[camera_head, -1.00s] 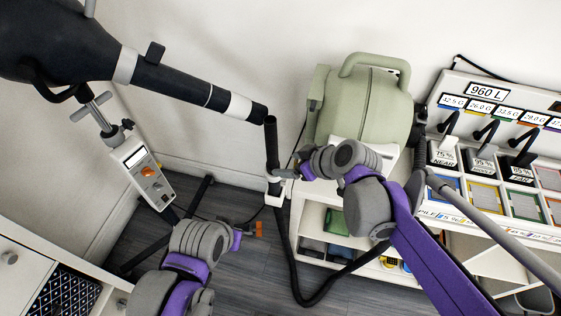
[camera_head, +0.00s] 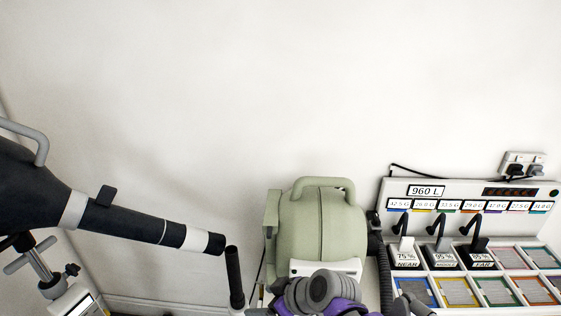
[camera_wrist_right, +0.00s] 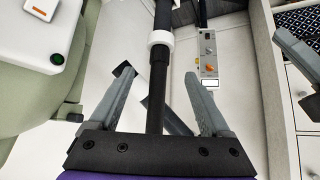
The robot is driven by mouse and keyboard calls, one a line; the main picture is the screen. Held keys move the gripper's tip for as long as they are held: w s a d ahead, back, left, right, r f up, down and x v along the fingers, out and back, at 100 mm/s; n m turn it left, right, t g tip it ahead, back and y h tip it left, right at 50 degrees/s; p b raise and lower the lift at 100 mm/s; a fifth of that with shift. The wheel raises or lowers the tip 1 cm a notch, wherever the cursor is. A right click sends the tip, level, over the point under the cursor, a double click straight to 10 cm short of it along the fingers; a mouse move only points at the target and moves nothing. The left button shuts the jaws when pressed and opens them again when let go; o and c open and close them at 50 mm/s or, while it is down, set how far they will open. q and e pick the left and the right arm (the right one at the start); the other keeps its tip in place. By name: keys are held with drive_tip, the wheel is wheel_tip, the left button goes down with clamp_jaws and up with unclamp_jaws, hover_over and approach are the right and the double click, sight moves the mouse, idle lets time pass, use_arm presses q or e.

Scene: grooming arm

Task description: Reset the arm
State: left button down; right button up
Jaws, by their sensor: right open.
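My right gripper (camera_wrist_right: 158,76) is open in the right wrist view. A black tube (camera_wrist_right: 156,105) with a white collar passes between its fingers, with gaps visible on both sides. In the head view only my right wrist shows at the bottom edge, and its fingers are cut off. My left gripper is not in the head view.
A green machine (camera_head: 318,225) with a handle stands against the wall. To its right is a panel (camera_head: 425,190) reading 960 L, with several levers and coloured trays. The wall above is bare.

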drive_tip(key=s+d+f+m+h, duration=0.3)
drive_tip(key=s+d, duration=0.5)
drive_tip(key=d, duration=0.3)
drive_tip(key=s+d+f+m+h, duration=0.4)
drive_tip(key=s+d+m, duration=0.4)
drive_tip(key=d, duration=0.4)
drive_tip(key=shift+f+t, duration=0.3)
drive_tip(key=shift+f, duration=0.1)
